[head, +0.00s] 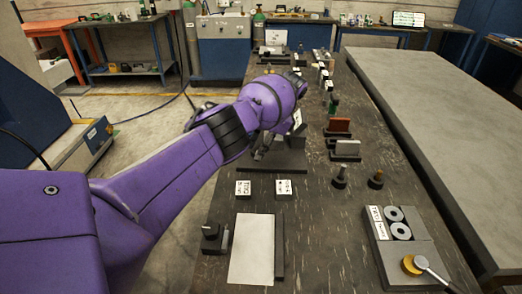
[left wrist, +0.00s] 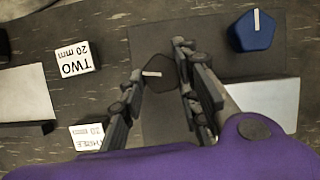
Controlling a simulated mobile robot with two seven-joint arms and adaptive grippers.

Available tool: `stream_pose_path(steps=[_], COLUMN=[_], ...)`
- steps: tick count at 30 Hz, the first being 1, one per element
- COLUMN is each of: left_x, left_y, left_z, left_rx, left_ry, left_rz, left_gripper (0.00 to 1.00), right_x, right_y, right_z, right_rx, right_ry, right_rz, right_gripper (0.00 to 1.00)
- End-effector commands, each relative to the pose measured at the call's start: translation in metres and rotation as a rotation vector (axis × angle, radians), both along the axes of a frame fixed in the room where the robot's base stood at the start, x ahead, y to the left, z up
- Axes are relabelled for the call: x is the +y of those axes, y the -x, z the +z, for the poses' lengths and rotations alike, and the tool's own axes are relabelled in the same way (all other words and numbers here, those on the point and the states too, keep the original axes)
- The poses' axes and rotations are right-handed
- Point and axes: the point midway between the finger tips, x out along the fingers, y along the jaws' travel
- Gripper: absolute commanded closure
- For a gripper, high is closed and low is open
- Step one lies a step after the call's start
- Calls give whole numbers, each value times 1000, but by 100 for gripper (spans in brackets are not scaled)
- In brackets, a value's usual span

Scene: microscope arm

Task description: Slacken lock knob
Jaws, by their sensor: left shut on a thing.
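In the left wrist view a dark faceted knob (left wrist: 159,77) with a short white pointer line sits between the fingers of my left gripper (left wrist: 162,68). The gripper is shut on this knob, with one finger on each side. A blue faceted knob (left wrist: 254,32) with a white pointer line lies apart at the upper right of that view. In the head view my left gripper (head: 262,151) is low at the dark stand base (head: 287,167), mostly hidden by my purple arm, and the knob cannot be made out there. My right gripper is not in view.
Two white labelled blocks (head: 243,188) (head: 283,187) lie in front of the stand on the dark bench. A white sheet (head: 252,250) and a small dark knob piece (head: 211,231) are nearer.

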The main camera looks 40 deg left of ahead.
Motion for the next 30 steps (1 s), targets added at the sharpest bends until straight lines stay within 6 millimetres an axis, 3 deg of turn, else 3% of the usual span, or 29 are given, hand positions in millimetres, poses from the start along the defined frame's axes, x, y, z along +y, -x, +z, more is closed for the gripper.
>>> stream_pose_path(steps=[1,13,14,16,26,30], left_x=[0,-1,-1,-1,-1,-6], left_y=[7,7,7,6,3,-2], left_z=[-7,-7,-7,-7,-1,14], left_rx=[22,23,23,22,11,8], left_ry=[2,4,4,4,3,3], left_rz=[11,15,15,14,11,10], left_gripper=[96,96,67,58,56,56], right_x=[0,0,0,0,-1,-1], right_y=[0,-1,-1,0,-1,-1], right_z=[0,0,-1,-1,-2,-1], right_rx=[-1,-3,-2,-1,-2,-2], right_ry=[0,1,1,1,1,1], right_rz=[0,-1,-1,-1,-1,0], right_gripper=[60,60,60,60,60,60])
